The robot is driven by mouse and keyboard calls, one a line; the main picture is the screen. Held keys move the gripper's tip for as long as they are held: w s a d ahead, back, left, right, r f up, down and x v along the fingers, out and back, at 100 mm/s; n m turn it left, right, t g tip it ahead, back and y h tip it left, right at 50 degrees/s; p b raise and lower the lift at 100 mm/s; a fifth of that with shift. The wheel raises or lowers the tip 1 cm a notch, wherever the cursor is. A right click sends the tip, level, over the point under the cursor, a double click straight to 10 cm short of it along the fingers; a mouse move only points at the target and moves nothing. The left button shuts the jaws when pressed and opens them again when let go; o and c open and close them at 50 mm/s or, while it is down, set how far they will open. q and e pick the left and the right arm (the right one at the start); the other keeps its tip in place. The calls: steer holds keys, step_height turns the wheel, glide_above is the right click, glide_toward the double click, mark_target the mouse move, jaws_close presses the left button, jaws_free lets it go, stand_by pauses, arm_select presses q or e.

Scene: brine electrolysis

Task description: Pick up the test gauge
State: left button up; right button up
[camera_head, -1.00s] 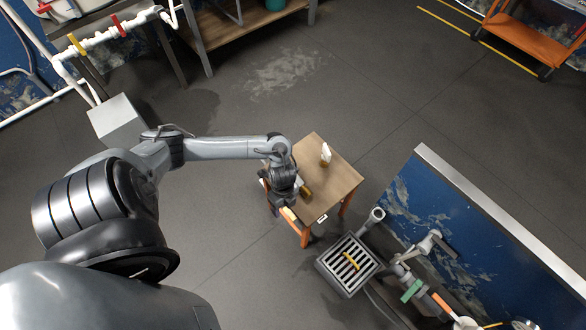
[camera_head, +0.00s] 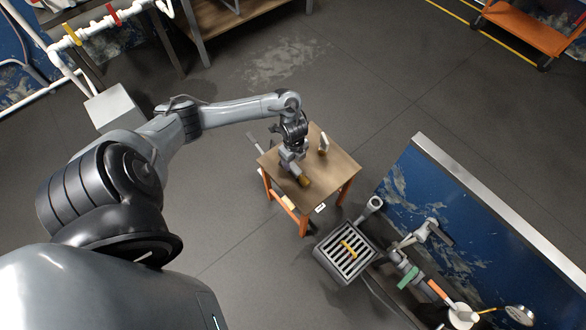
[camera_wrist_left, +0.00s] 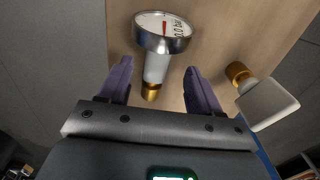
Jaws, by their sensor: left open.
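The test gauge (camera_wrist_left: 164,40) shows in the left wrist view with a round white dial, a metal rim, a pale stem and a brass end. Its brass end (camera_head: 304,181) shows in the head view on the small wooden table (camera_head: 340,178), with much of the rest hidden by my arm. My left gripper (camera_wrist_left: 159,75) is open. Its dark fingers appear on either side of the stem, apart from it. In the head view the left gripper (camera_head: 294,157) is low over the table. I cannot tell whether the fingers are at stem height. My right gripper is not in view.
A white piece with a brass end (camera_wrist_left: 268,103) is close to the right finger; it also shows in the head view (camera_head: 323,144). A grated grey box (camera_head: 345,254) and a blue panel (camera_head: 465,225) stand near the table's lower right. Open floor lies above.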

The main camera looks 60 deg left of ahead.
mark_target(292, 165)
arm_select(q)
steer(key=f+b, duration=0.1)
steer(key=f, duration=0.1)
steer(key=f+b, duration=0.2)
steer(key=f, duration=0.1)
steer(key=shift+s+a, duration=0.1)
steer(key=shift+s, duration=0.1)
steer(key=shift+r, duration=0.1)
steer(key=c, duration=1.1)
steer(key=shift+r, duration=0.1)
